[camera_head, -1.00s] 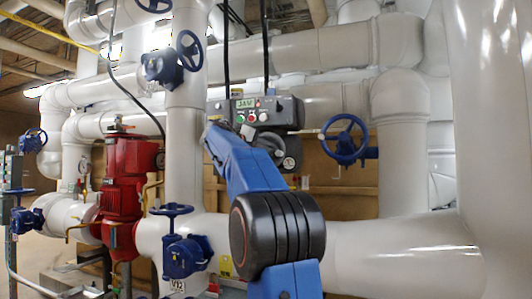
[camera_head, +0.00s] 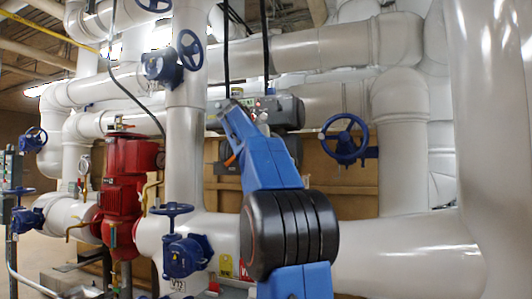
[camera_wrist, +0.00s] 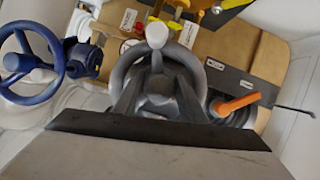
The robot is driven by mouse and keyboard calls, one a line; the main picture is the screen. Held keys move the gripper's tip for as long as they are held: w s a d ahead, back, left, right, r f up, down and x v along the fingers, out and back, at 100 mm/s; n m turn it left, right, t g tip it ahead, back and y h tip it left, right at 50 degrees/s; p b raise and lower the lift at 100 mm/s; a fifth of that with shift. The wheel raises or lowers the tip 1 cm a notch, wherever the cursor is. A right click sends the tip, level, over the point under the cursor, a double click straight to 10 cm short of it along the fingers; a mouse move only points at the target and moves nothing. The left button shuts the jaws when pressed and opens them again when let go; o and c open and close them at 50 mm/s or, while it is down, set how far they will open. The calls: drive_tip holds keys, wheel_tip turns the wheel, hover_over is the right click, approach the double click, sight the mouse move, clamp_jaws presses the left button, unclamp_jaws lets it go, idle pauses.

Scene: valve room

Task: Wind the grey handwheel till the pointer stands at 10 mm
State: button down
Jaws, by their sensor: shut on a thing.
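The grey handwheel (camera_wrist: 122,72) fills the middle of the wrist view, with a pale round knob (camera_wrist: 157,35) at its upper rim. My gripper (camera_wrist: 157,78) reaches over the wheel from below in that view, its dark fingers shut on the wheel around its middle. The exact contact is hard to make out. In the head view my blue arm hides the wheel and the gripper. I cannot make out the pointer or a millimetre scale in either view.
An orange lever (camera_wrist: 235,103) sits close to the right of the wheel. A blue handwheel (camera_wrist: 30,62) stands to the left in the wrist view.

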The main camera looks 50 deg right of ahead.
drive_tip(key=m+t, duration=0.1)
drive_tip(key=m, duration=0.1)
drive_tip(key=m+t+y, duration=0.1)
drive_tip(key=m+t, duration=0.1)
drive_tip(key=shift+f, duration=0.2)
drive_tip(key=m+t, duration=0.2)
drive_tip(key=m, duration=0.1)
drive_tip(key=shift+w+m, duration=0.15)
drive_tip(key=shift+m, duration=0.25)
drive_tip(key=shift+r+y, duration=0.1)
drive_tip(key=shift+y, duration=0.2)
drive_tip(key=c, duration=1.3)
unclamp_jaws()
drive_tip(key=shift+o, duration=0.2)
drive_tip(key=shift+a+r, duration=0.1)
drive_tip(key=v, duration=1.7)
drive_tip(key=shift+f, duration=0.25)
